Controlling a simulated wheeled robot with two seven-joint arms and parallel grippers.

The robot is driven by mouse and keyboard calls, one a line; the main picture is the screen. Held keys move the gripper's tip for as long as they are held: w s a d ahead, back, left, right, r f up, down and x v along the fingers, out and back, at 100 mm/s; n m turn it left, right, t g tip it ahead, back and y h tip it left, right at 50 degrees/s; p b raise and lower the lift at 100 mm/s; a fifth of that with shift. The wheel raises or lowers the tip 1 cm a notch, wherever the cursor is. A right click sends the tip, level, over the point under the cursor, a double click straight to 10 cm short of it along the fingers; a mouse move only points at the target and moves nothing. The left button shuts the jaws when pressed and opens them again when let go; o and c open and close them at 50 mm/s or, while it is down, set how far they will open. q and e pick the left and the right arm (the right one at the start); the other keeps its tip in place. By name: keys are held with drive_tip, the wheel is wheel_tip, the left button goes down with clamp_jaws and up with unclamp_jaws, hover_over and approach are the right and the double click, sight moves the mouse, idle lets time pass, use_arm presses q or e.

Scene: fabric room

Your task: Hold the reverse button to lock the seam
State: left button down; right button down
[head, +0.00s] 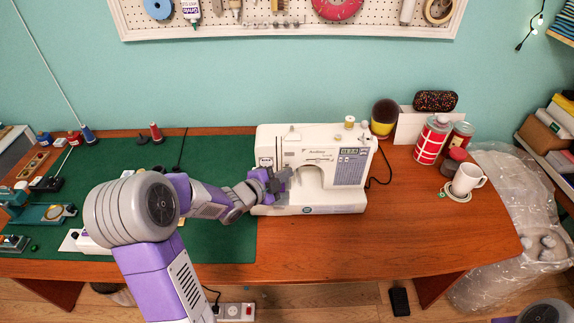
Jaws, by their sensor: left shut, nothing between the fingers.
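The white sewing machine (312,146) stands upright on the wooden table, at the right edge of the green mat. My left arm reaches in from the lower left. My left gripper (283,177) is shut and empty, at the left end of the machine by the needle head. It overlaps the machine's front there; I cannot tell if it touches. The reverse button cannot be made out; the gripper covers part of that area. My right gripper is not in view.
A white mug (467,180), a red-striped can (432,140) and a dark cup (384,118) stand right of the machine. Spools and small tools lie on the green mat (222,240) at left. The table front right of the machine (420,225) is clear.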

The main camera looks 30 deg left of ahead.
use_arm(q)
drive_tip(key=shift+w, duration=0.1)
drive_tip(key=shift+w+a, duration=0.2)
drive_tip(key=shift+w, duration=0.05)
idle(0.3)
drive_tip(key=shift+w+a, duration=0.2)
drive_tip(key=shift+w, duration=0.05)
idle(2.3)
idle(1.0)
drive_tip(key=shift+s+d+b, duration=0.4)
drive_tip(key=shift+s+b, duration=0.15)
drive_tip(key=shift+s, duration=0.15)
drive_tip(key=s+d, duration=0.1)
drive_tip(key=s+b, duration=0.1)
drive_tip(key=s+d, duration=0.1)
drive_tip(key=s, duration=0.1)
drive_tip(key=shift+d+b, duration=0.35)
drive_tip(key=shift+b, duration=0.05)
